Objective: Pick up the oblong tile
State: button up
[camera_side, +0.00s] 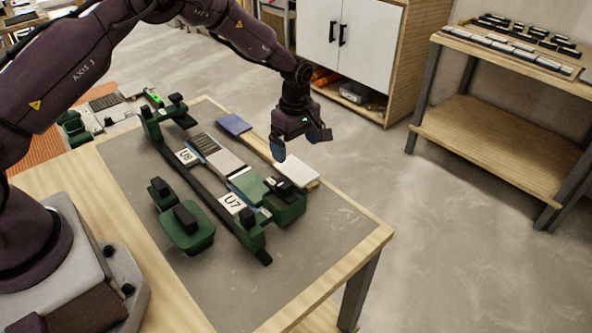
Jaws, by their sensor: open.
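My gripper (298,143) hangs open and empty above the far right side of the work table, with its blue fingertips apart. Below it a pale wooden strip carries a blue-grey tile (234,124) at its far end and a white tile (299,172) at its near end. Beside the strip, a dark rail fixture (205,190) holds a row of tiles: a dark ribbed one (203,144), a light grey one (224,162) and a green one (249,186). I cannot tell for sure which is the oblong tile.
Green clamps with black knobs (165,121) stand at the fixture's ends. A green block with a black handle (187,228) sits on the grey mat (325,225). The mat's near right is clear. A wooden bench (500,110) with small parts and a white cabinet stand beyond.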

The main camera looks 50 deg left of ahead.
aim_at(296, 170)
notch_tip(296, 170, down, 6)
jog(key=shift+s+d+r, duration=0.1)
dwell(0.4)
jog(key=c, duration=0.8)
